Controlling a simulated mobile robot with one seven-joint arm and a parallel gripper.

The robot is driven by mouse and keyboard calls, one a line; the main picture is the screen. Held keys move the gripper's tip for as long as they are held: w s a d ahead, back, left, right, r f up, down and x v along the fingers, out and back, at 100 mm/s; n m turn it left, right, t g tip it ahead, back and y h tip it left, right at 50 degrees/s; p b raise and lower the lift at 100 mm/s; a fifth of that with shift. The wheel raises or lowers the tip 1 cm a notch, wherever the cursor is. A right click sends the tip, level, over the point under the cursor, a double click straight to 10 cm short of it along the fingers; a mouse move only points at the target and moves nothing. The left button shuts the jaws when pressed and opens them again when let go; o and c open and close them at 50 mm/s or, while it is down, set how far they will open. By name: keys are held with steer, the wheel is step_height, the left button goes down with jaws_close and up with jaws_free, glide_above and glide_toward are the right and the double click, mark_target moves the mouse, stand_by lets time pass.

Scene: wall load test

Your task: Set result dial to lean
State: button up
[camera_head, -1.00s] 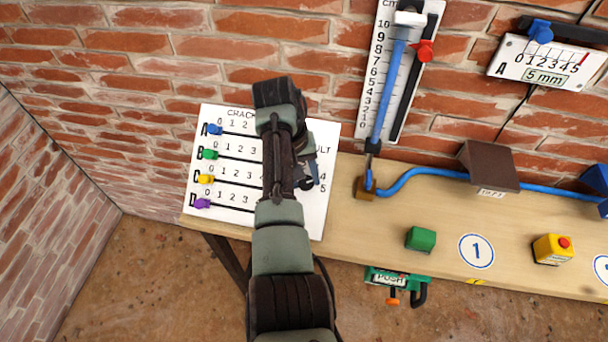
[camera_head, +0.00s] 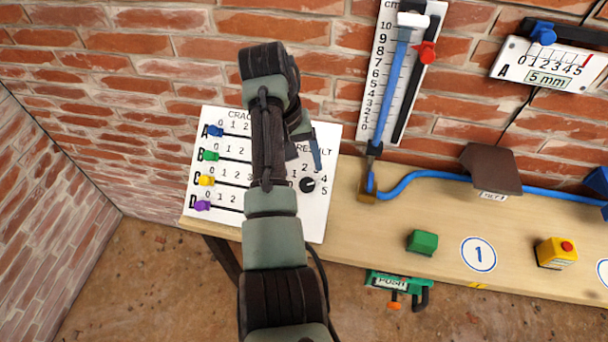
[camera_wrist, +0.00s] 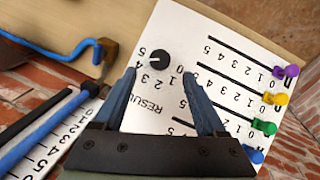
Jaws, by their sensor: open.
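The result dial (camera_head: 308,185) is a round black knob on the white crack board (camera_head: 315,222). Digits curve around it under the word RESULT. In the wrist view the dial (camera_wrist: 159,60) shows a small white mark pointing left, toward the 4 and 5 side; the exact digit is unclear. No word "lean" is readable by it. My gripper (camera_wrist: 160,75) is open and empty, with one finger on each side of the dial in the picture, seemingly apart from it. In the head view my gripper (camera_head: 311,152) is above the dial, and my arm hides the board's middle.
Blue, green, yellow and purple sliders (camera_head: 203,206) line the board's left side. A ruler scale (camera_head: 372,85) with a blue bar stands to the right on the brick wall. A green block (camera_head: 422,242) and a yellow button box (camera_head: 556,252) sit on the wooden bench (camera_head: 380,245).

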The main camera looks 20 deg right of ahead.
step_height(320, 180, up, 7)
steer(key=a+p, duration=0.1)
steer(key=p, duration=0.1)
steer(key=shift+w+a, duration=0.15)
steer(key=shift+a, duration=0.05)
steer(key=shift+f, duration=0.1)
steer(key=w+a+r+t+h, duration=0.1)
steer(key=w+r+t, duration=0.3)
steer(key=r+t, duration=0.5)
steer(key=w+a+r+t+h, duration=0.1)
steer(key=w+r+t, duration=0.4)
steer(key=r, duration=0.7)
steer(key=s+a+r+n+t+y, duration=0.1)
steer(key=s+a+r+t, duration=0.25)
steer(key=r, duration=0.45)
steer(key=s+a+r+n+t, duration=0.1)
steer(key=s+a+r+t, duration=0.25)
steer(key=r, duration=0.45)
steer(key=s+a+r+t+y, duration=0.1)
steer(key=s+a+r+t, duration=0.1)
steer(key=s+r, duration=0.3)
steer(key=s+a+r+n+t+y, duration=0.1)
steer(key=s+a+r+t+y, duration=0.1)
steer(key=s+r, duration=0.4)
steer(key=s+a+t, duration=0.1)
steer(key=s+t, duration=0.1)
steer(key=s, duration=0.2)
steer(key=shift+s+t, duration=0.3)
